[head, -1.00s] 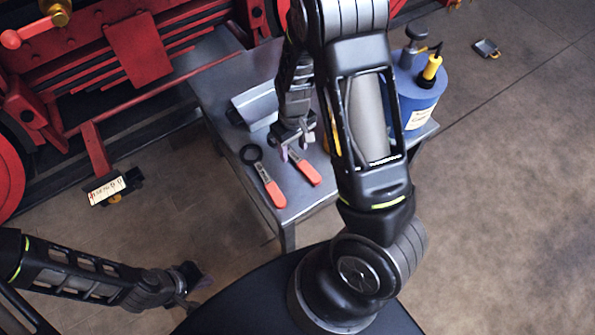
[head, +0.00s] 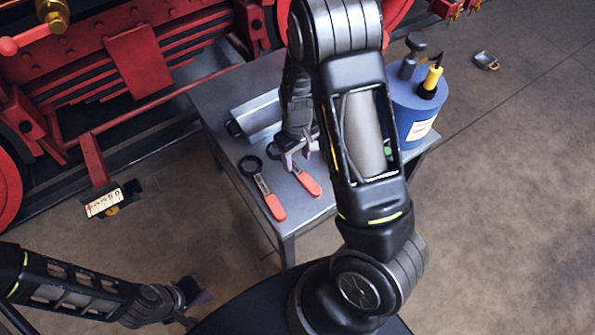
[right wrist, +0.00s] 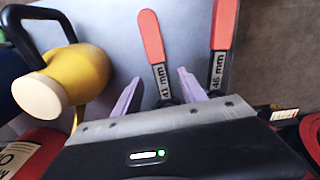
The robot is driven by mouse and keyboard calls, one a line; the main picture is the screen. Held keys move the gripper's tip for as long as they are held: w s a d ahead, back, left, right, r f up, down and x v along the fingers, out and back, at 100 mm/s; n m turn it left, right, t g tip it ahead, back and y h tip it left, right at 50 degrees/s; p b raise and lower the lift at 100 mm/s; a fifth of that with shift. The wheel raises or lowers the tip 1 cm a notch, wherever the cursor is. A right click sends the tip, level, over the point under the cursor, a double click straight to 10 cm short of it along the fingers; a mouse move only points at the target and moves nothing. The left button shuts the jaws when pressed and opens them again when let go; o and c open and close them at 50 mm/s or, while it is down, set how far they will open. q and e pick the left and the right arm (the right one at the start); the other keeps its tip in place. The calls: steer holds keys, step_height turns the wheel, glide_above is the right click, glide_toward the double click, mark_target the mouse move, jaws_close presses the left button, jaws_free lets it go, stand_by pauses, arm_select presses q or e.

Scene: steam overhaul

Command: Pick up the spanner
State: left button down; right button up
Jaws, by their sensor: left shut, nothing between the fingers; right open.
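Two spanners with red handles lie side by side on the grey table (head: 222,95). The left spanner (head: 262,187) shows a dark ring head; in the right wrist view its label reads 46 mm (right wrist: 222,35). The right spanner (head: 308,184) is labelled 41 mm in the right wrist view (right wrist: 153,42). My right gripper (head: 301,157) is open above the right spanner, partly covering it. In the right wrist view its pale purple fingers (right wrist: 159,90) stand on either side of the 41 mm shank. Contact cannot be told. My left gripper (head: 203,297) is shut and empty, low left, away from the table.
A blue cylinder (head: 416,110) with a yellow-topped handle stands at the table's right. A grey metal piece (head: 258,115) lies behind the spanners. A yellow can (right wrist: 85,75) with a black handle shows in the right wrist view. A red locomotive (head: 135,60) stands behind the table.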

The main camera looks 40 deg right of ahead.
mark_target(297, 171)
step_height(297, 171, down, 5)
steer(key=shift+f+b, duration=0.15)
steer(key=shift+b, duration=0.35)
stand_by(0.3)
jaws_close()
stand_by(0.4)
stand_by(0.9)
